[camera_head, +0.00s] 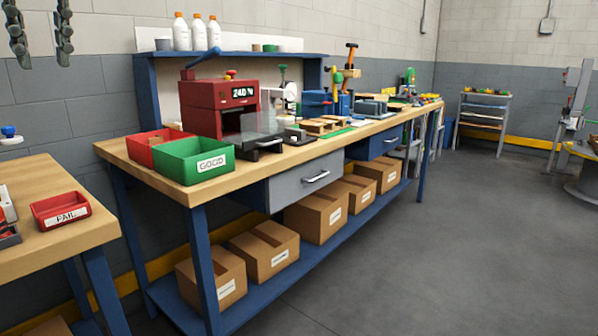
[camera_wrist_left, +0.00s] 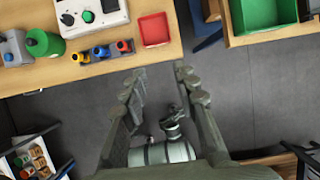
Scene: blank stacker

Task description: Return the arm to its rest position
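My left gripper (camera_head: 40,48) hangs at the top left of the head view, in front of the grey wall and above the benches. In the left wrist view (camera_wrist_left: 160,72) its two fingers are spread apart with nothing between them. Bare dark floor (camera_wrist_left: 70,115) shows past the fingers. The gripper touches nothing. My right gripper is in neither view.
A wooden bench (camera_head: 60,245) with a red FAIL bin (camera_head: 60,210) stands at the lower left. A longer workbench (camera_head: 320,160) carries a green GOOD bin (camera_head: 194,160), a red press (camera_head: 205,97) and tools. Open floor (camera_head: 430,240) lies to the right.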

